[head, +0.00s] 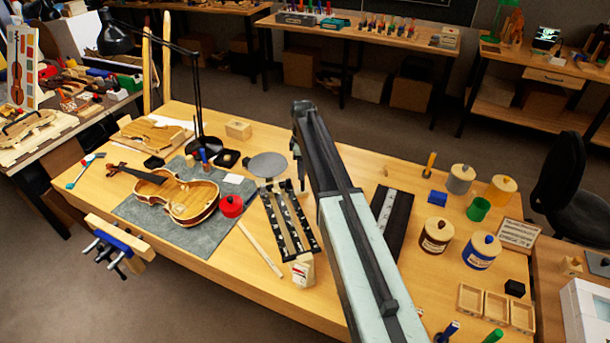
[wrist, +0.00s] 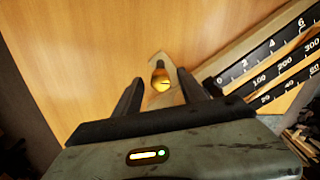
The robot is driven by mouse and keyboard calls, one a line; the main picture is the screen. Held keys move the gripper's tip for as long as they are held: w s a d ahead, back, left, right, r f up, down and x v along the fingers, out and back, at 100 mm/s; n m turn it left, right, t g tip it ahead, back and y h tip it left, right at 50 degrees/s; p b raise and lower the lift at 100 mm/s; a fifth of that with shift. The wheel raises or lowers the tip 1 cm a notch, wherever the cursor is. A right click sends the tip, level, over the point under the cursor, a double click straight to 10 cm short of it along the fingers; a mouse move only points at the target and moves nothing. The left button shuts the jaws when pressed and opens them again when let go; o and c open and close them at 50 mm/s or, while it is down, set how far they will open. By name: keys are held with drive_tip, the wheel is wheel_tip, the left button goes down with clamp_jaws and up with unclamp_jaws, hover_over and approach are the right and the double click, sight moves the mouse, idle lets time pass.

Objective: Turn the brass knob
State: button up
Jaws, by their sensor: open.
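The brass knob (wrist: 160,78) shows in the wrist view as a small, shiny, rounded piece with a dark mark on its face. It sits on a pale wooden base and lies between the tips of my gripper (wrist: 161,84). The two dark fingers stand apart, one on each side, with a visible gap to the knob. In the head view my gripper (head: 301,183) hangs down at the far end of a panel with black scale strips (head: 287,222). I cannot make out the knob in the head view.
The numbered scale strips (wrist: 268,75) lie just right of the knob. A violin (head: 177,196) on a grey mat (head: 135,213) and a red round container (head: 231,206) are to the left. A grey disc (head: 268,165) is close to my gripper. Jars (head: 436,235) stand at the right.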

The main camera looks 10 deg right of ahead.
clamp_jaws()
drive_tip(key=shift+s+d, duration=0.1)
drive_tip(key=shift+d, duration=0.15)
drive_tip(key=shift+a, duration=0.15)
drive_tip(key=shift+m, duration=0.3)
drive_tip(key=m, duration=0.4)
drive_tip(key=shift+a, duration=0.2)
drive_tip(key=m, duration=0.7)
drive_tip(key=shift+a+r, duration=0.1)
